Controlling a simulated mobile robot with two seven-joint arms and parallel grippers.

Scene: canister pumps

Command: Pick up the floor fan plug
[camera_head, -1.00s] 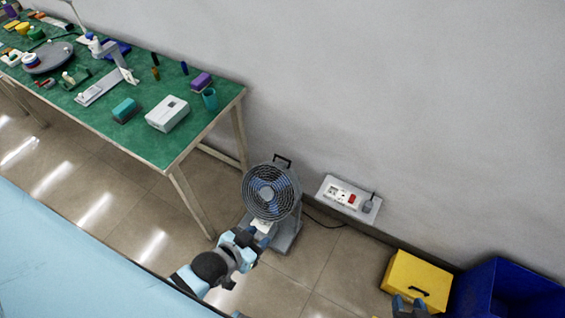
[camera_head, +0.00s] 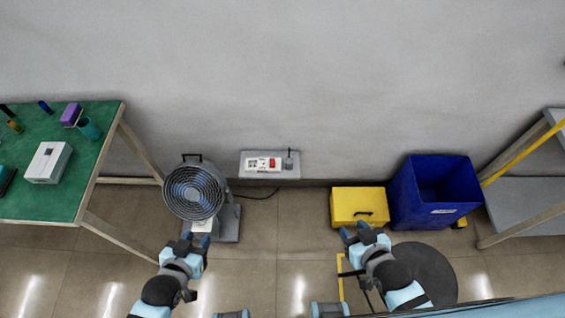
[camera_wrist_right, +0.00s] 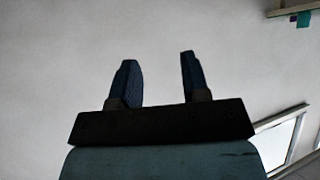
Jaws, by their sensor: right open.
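The floor fan (camera_head: 194,192) stands on the floor by the wall, left of centre in the head view. Its dark cord (camera_head: 262,197) runs right along the floor toward the wall socket panel (camera_head: 248,170). A grey plug (camera_head: 288,163) sits at the panel's right end, beside a red switch. My left gripper (camera_head: 195,239) appears open, in front of the fan's base and apart from the plug. My right gripper (camera_head: 354,231) is open and empty, in front of the yellow box, right of and below the plug. The right wrist view shows its spread fingers (camera_wrist_right: 158,82) against bare wall.
A yellow box (camera_head: 357,205) and a blue bin (camera_head: 405,197) stand by the wall on the right. A green workbench (camera_head: 85,178) is at left, a grey shelf (camera_head: 530,205) at far right. The floor below the socket panel looks clear apart from the cord.

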